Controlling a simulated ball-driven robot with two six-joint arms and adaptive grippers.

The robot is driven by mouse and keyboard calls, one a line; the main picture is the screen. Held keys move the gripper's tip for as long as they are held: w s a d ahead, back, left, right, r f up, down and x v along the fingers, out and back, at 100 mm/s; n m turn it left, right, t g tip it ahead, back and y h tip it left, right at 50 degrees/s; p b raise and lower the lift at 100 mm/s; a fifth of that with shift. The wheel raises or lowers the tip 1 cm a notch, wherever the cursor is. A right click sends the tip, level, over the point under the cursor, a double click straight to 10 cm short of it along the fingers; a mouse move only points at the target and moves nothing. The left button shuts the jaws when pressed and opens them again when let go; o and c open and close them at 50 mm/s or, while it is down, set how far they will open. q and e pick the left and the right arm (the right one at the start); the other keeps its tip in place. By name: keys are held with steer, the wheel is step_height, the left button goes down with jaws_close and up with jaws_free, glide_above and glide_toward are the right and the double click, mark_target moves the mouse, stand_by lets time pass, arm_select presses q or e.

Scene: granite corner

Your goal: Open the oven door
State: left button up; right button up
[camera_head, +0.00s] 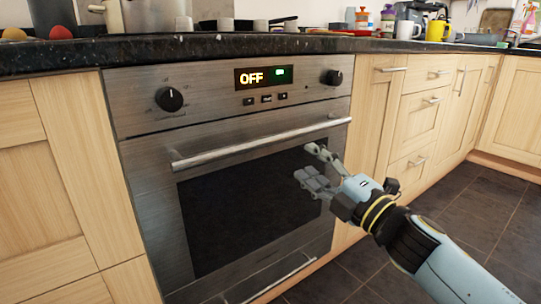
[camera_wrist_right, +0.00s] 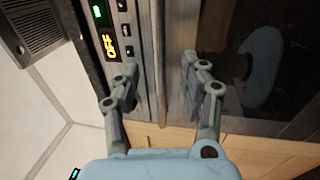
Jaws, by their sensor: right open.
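The oven door (camera_head: 155,190) is shut, with a dark glass window (camera_head: 230,215). Its long silver handle (camera_head: 262,145) runs across the top of the door. My right gripper (camera_head: 308,164) is open and empty in front of the door, by the right part of the handle and slightly below it in the head view. In the right wrist view, the handle (camera_wrist_right: 150,60) runs upright between the two spread fingers of my right gripper (camera_wrist_right: 158,78), with no clear contact. The door glass (camera_wrist_right: 235,100) mirrors the gripper there. My left gripper is not in view.
The control panel (camera_head: 215,95) above the door has two black knobs and a display reading OFF (camera_head: 262,77). A dark granite counter (camera_head: 200,47) overhangs it. Wooden cupboards (camera_head: 370,115) flank the oven. A lower drawer with a handle (camera_head: 280,280) sits below. Tiled floor (camera_head: 470,215) is clear at right.

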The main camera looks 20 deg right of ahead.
mark_target(279, 140)
steer(key=x, duration=1)
steer(key=shift+w+r, duration=0.2)
steer(key=shift+w, duration=0.1)
steer(key=shift+c, duration=0.3)
jaws_close()
steer(key=shift+a+f, duration=0.1)
steer(key=shift+f, duration=0.1)
